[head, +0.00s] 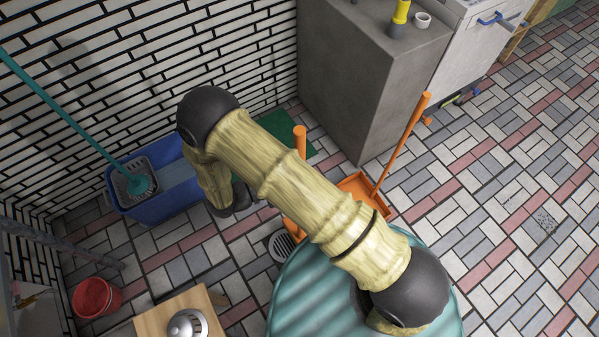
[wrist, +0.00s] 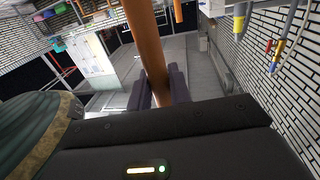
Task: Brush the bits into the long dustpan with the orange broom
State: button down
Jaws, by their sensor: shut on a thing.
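In the wrist view my gripper (wrist: 162,88) is shut on an upright orange handle, apparently that of the orange broom (wrist: 147,40). In the head view the top of this broom (head: 300,139) stands up behind my arm, and its middle is hidden by the arm. My gripper's fingers are hidden there too. The long dustpan (head: 360,186), orange with a long tilted handle, is on the floor just right of my arm, partly covered by it. The bits (head: 544,221) appear as a small patch of dark specks on the tiles at the right.
A blue bucket (head: 160,205) with a teal mop stands left by the brick wall. A grey block counter (head: 345,80) stands behind the dustpan. A red bucket (head: 96,297) and wooden stool (head: 160,315) are front left.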

jog(key=shift+r, duration=0.1)
dwell(0.3)
jog(key=shift+f+b, duration=1.7)
jog(key=shift+f, duration=1.5)
jog(key=shift+w+a+r+x, duration=0.3)
jog(key=shift+w+a+x, duration=0.8)
jog(key=shift+x, duration=7.2)
jog(key=shift+w+a+r+x, duration=0.4)
jog(key=shift+w+x, duration=1.45)
jog(key=shift+x, duration=6.45)
jog(key=shift+r+p, duration=2.05)
jog(key=shift+r, duration=0.5)
